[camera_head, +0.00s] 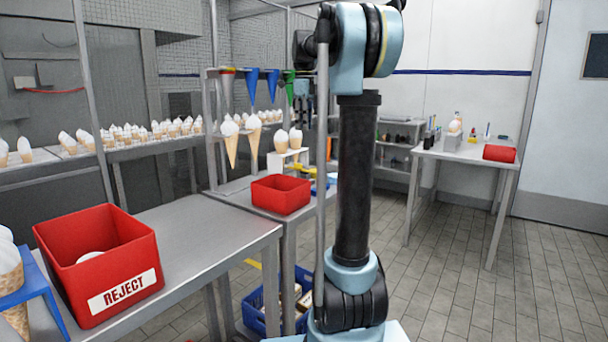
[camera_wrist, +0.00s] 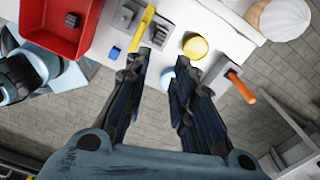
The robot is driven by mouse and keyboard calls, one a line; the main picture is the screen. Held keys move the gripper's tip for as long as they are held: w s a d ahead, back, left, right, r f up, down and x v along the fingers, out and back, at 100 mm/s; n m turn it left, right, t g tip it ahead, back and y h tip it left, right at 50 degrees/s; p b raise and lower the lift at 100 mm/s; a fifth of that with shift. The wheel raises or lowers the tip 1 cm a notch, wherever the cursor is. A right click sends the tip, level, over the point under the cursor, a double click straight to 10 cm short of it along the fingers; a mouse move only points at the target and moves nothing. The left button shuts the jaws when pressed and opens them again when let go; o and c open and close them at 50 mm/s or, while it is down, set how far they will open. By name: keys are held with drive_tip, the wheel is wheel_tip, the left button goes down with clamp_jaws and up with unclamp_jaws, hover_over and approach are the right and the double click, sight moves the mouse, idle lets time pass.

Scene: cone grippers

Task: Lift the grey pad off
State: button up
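In the wrist view my gripper (camera_wrist: 163,72) is open, its two dark fingers apart with nothing between them. The fingertips point toward the near edge of a pale worktop. Just beyond them is a small grey square piece (camera_wrist: 128,18) with a raised middle, left of a yellow bar (camera_wrist: 144,28). Another grey piece (camera_wrist: 160,34) is right of the bar. I cannot tell which of these is the grey pad.
In the head view a red REJECT bin (camera_head: 60,258) stands on the left metal table (camera_head: 205,232).

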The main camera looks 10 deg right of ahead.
wheel_tip(320, 180, down, 11)
drive_tip(key=m, duration=0.3)
drive_tip(key=shift+r, duration=0.1)
drive_tip(key=shift+w+a+f, duration=0.15)
drive_tip(key=shift+f, duration=2.6)
drive_tip(key=shift+c, duration=0.3)
drive_tip(key=c, duration=0.4)
